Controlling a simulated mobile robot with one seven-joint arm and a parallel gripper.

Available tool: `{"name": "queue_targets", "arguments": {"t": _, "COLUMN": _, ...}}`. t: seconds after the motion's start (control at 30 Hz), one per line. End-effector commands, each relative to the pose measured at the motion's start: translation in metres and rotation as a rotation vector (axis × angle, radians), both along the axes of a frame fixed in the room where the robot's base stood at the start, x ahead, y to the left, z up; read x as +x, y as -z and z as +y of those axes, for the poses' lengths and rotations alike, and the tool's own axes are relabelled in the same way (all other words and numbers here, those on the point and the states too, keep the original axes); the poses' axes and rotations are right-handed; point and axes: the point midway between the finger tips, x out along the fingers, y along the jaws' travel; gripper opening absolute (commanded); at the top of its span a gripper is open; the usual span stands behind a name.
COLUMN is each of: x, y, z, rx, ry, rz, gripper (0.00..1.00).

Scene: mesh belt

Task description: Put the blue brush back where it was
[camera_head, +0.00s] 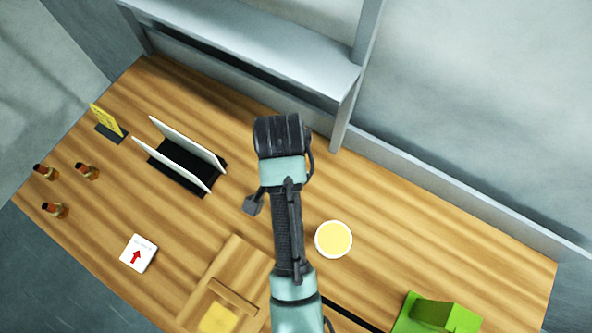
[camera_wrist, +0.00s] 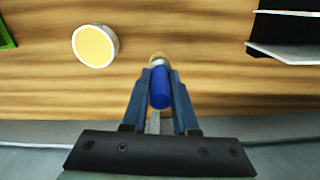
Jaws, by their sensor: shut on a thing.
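The blue brush (camera_wrist: 160,92) is between the two fingers of my gripper (camera_wrist: 160,75) in the wrist view. Its blue handle points toward the palm and a pale tan end shows beyond the fingertips. My gripper is shut on it, over the wooden table. In the head view my arm covers the brush and the fingers. I cannot tell whether the brush touches the table.
A round tub with a yellow top (camera_head: 333,239) stands right of my arm. A black rack with white plates (camera_head: 184,163) stands left. Several small bottles (camera_head: 87,171), a white arrow card (camera_head: 138,254), a wooden board (camera_head: 243,262) and a green box (camera_head: 437,316) are around. A grey shelf (camera_head: 250,50) stands behind.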

Motion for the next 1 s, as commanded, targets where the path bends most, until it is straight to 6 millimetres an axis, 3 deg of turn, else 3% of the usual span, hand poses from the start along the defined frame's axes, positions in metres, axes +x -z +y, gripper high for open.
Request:
{"name": "queue_targets", "arguments": {"t": 0.3, "x": -0.003, "y": 0.047, "z": 0.001, "rx": 0.005, "ry": 0.001, "rz": 0.008, "gripper": 0.0}}
{"name": "queue_targets", "arguments": {"t": 0.7, "x": -0.002, "y": 0.093, "z": 0.001, "rx": 0.004, "ry": 0.001, "rz": 0.004, "gripper": 0.0}}
{"name": "queue_targets", "arguments": {"t": 1.0, "x": -0.002, "y": 0.099, "z": 0.001, "rx": 0.004, "ry": 0.001, "rz": 0.002, "gripper": 0.0}}
